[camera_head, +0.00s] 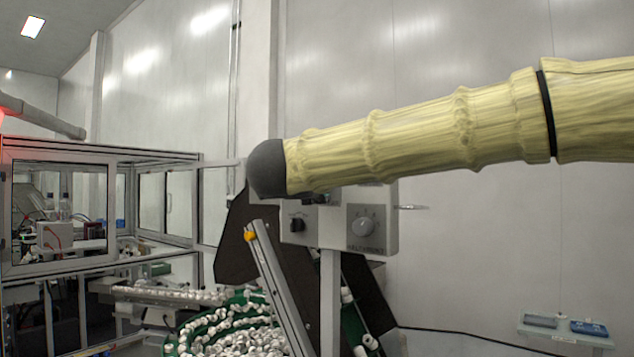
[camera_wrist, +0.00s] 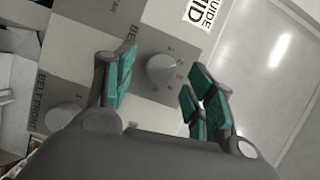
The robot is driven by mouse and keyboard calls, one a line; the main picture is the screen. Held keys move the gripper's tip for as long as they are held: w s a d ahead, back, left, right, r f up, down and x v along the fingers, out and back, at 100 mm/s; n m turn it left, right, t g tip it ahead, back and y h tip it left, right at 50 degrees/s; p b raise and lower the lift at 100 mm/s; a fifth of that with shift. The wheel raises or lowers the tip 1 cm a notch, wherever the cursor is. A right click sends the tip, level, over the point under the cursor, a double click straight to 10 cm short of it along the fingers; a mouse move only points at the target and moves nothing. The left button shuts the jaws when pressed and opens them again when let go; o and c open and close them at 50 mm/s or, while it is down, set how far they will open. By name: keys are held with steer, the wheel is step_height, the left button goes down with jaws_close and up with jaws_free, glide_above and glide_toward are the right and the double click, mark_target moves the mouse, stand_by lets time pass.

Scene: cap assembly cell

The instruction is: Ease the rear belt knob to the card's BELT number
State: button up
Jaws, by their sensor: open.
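In the wrist view the rear belt knob (camera_wrist: 161,69) is a round light-grey dial on a grey panel. Small numerals ring its right side; its pointer setting is too small to read. Its label at the left is partly covered by a finger. My gripper (camera_wrist: 163,78) is open, with teal finger pads on either side of this knob and a visible gap to each. The front belt knob (camera_wrist: 62,117), labelled BELT FRONT, is at lower left; it also shows in the head view (camera_head: 363,226). I cannot identify the card.
The control box (camera_head: 388,235) stands on a post and carries a black switch (camera_head: 297,225). A green-edged bowl of white caps (camera_head: 250,340) lies below. A slanted metal rail (camera_head: 277,285) rises beside the box.

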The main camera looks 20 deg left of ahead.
steer(key=s, duration=1)
steer(key=shift+s+d+r, duration=0.25)
steer(key=shift+s, duration=0.05)
